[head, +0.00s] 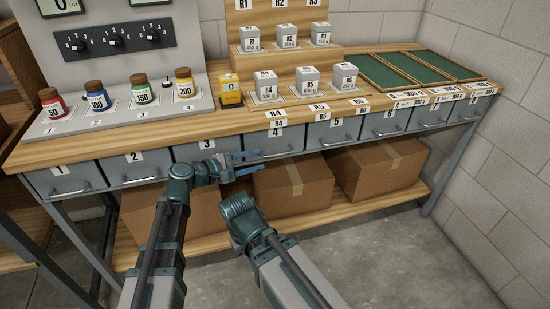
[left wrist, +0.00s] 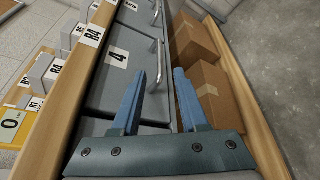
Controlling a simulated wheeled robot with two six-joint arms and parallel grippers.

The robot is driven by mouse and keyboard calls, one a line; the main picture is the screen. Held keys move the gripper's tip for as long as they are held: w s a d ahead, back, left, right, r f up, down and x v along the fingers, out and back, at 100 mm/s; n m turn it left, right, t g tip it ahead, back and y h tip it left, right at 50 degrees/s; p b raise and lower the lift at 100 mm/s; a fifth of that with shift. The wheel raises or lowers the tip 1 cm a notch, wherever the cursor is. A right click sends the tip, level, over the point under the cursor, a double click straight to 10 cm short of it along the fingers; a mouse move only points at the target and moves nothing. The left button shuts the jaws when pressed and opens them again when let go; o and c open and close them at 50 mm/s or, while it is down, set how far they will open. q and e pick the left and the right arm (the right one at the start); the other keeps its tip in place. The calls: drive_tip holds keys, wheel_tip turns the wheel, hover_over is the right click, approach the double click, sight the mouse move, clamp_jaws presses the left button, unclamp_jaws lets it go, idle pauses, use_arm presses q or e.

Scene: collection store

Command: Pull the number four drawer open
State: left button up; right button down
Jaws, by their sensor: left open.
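The number four drawer (head: 290,139) is a grey front under the bench top, marked 4, and it sits closed. In the left wrist view its face (left wrist: 112,92) carries the 4 label, with a bar handle (left wrist: 159,60) running along it. My left gripper (head: 258,156) is open in front of this drawer's lower part. In the left wrist view the two blue fingers (left wrist: 159,75) are spread, and the handle lies in line with the gap between them. I cannot tell whether they touch it. My right arm reaches in at the lower middle, but its gripper fingers do not show.
Closed drawers 3 (head: 206,149) and 5 (head: 335,131) flank it. Cardboard boxes (head: 293,185) stand on the shelf (head: 330,212) below. The bench top (head: 225,118) holds jars, grey blocks and a yellow block (head: 231,92). Floor (head: 410,255) is clear at the right front.

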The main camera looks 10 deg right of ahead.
sight(275, 156)
use_arm(q)
drive_tip(key=b+x, duration=0.1)
drive_tip(key=x, duration=0.7)
clamp_jaws()
drive_tip(key=shift+a, duration=0.1)
idle(1.2)
